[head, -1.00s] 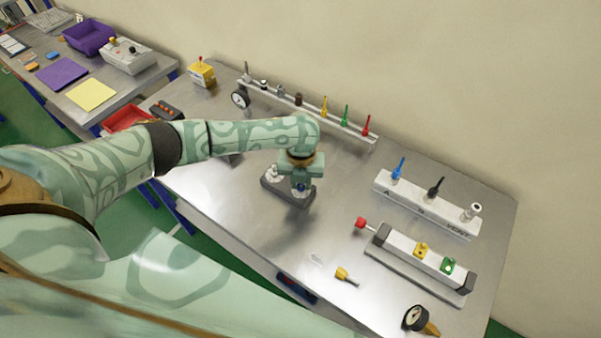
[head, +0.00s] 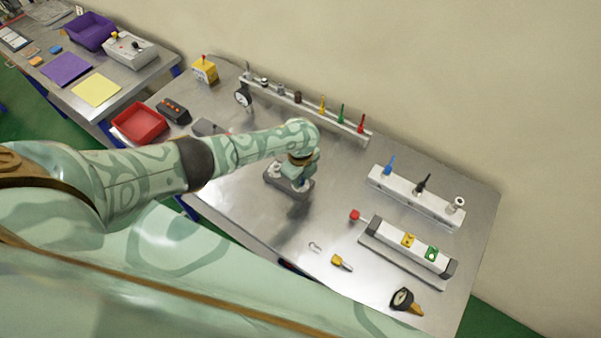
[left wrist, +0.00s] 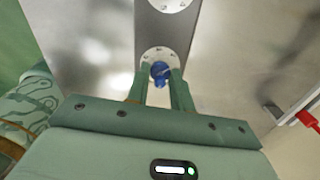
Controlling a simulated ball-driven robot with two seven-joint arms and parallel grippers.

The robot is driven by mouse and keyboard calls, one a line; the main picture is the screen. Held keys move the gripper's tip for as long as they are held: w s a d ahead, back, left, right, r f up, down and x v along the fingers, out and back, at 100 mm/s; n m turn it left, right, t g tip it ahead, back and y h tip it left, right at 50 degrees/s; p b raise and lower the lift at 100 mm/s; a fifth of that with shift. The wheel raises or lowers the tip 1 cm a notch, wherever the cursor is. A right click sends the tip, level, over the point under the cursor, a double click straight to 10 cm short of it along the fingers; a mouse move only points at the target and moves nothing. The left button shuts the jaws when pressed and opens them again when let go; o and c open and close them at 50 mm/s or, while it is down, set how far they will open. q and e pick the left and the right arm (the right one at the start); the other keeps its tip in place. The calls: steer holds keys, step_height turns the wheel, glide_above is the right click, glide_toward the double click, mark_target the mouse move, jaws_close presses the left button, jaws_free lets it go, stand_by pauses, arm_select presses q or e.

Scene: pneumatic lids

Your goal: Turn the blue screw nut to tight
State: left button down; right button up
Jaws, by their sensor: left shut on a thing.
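The blue screw nut (left wrist: 160,72) sits on a round white flange on a dark grey block (left wrist: 163,32) in the left wrist view. My left gripper (left wrist: 162,82) has its two green fingers on either side of the nut and is shut on it. In the head view my left gripper (head: 300,184) points down at the right part of the same block (head: 274,181), which lies on the steel table. There the gripper hides the nut. My right gripper is in neither view.
Behind stands a rail (head: 311,105) with several coloured fittings. To the right are a white bar with fittings A and B (head: 411,198) and a valve block (head: 405,250). A yellow fitting (head: 340,262) and a gauge (head: 403,299) lie in front.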

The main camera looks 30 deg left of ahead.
arm_select(q)
steer(key=shift+r+n+p, duration=0.1)
steer(key=shift+n+p, duration=0.7)
steer(key=shift+n, duration=1.4)
steer(key=c, duration=1.2)
jaws_free()
steer(key=shift+r+p, duration=0.35)
steer(key=shift+r, duration=0.1)
step_height(320, 180, up, 15)
steer(key=p, duration=0.6)
steer(key=shift+r, duration=0.15)
